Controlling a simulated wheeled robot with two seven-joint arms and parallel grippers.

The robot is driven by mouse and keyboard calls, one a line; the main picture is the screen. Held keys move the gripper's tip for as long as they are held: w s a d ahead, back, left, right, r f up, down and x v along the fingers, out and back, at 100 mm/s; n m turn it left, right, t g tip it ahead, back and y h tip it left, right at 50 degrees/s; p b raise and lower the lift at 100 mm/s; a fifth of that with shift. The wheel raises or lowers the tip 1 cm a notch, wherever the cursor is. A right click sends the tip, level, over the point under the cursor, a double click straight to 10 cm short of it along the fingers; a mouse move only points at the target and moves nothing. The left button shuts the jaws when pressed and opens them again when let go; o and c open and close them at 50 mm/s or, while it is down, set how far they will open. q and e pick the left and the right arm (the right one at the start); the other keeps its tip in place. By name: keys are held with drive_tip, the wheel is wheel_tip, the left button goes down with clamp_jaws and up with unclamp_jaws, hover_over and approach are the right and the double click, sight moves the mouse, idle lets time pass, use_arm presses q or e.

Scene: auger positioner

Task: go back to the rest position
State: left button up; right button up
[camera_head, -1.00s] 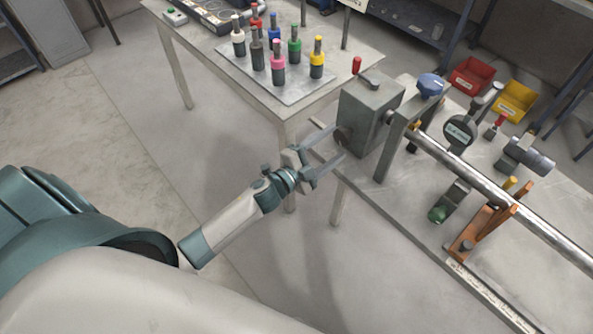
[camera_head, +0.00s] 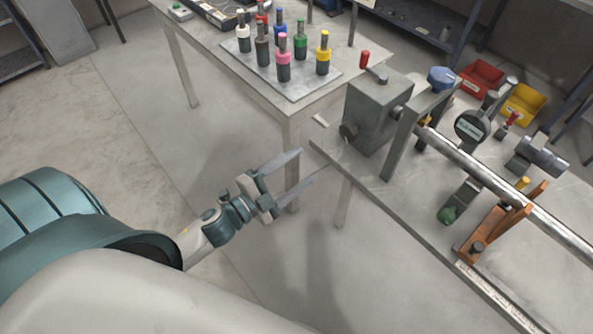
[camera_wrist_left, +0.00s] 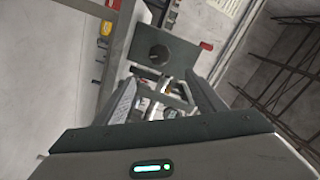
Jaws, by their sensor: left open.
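My left gripper (camera_head: 306,168) is open and empty in the head view. It hangs over bare floor, left of and apart from the grey block (camera_head: 372,118) at the end of the workbench. In the left wrist view the two fingers (camera_wrist_left: 164,98) reach forward with a gap between them. A long metal bar (camera_head: 480,174) runs from the block's side to the right. My right gripper is in neither view.
A table (camera_head: 290,108) at the back holds a plate with several coloured-collared tools (camera_head: 283,58). The workbench (camera_head: 400,205) carries an orange stand (camera_head: 490,228), a dial gauge (camera_head: 471,127), and red (camera_head: 480,78) and yellow (camera_head: 522,104) bins. Floor (camera_head: 135,165) left of the tables is clear.

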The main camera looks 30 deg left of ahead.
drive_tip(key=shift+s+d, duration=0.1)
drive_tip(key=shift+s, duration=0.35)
use_arm(q)
drive_tip(key=s+a+f+n+g+y+p, duration=0.1)
drive_tip(key=s+a+f+n+g+y, duration=0.15)
drive_tip(key=f, duration=0.75)
drive_tip(key=s+a+f+n+g+y+p, duration=0.1)
drive_tip(key=s+f+n+g+p, duration=0.2)
drive_tip(key=f, duration=0.7)
drive_tip(key=s+a+f+n+g+y, duration=0.15)
drive_tip(key=s+f, duration=0.25)
drive_tip(key=f, duration=0.6)
drive_tip(key=s+d+f+n+g+p, duration=0.1)
drive_tip(key=s+f+n+g, duration=0.1)
drive_tip(key=s+f, duration=0.4)
drive_tip(key=s+d+f+n+g+p, duration=0.1)
drive_tip(key=s+f+g, duration=0.3)
drive_tip(key=s, duration=1.2)
drive_tip(key=s+d+f+n+g+y+p, duration=0.1)
drive_tip(key=s+d+f+n+g+p, duration=0.1)
drive_tip(key=s+f, duration=0.6)
drive_tip(key=s+n+g, duration=0.1)
drive_tip(key=s, duration=0.2)
drive_tip(key=shift+f+n, duration=0.2)
drive_tip(key=shift+n, duration=0.1)
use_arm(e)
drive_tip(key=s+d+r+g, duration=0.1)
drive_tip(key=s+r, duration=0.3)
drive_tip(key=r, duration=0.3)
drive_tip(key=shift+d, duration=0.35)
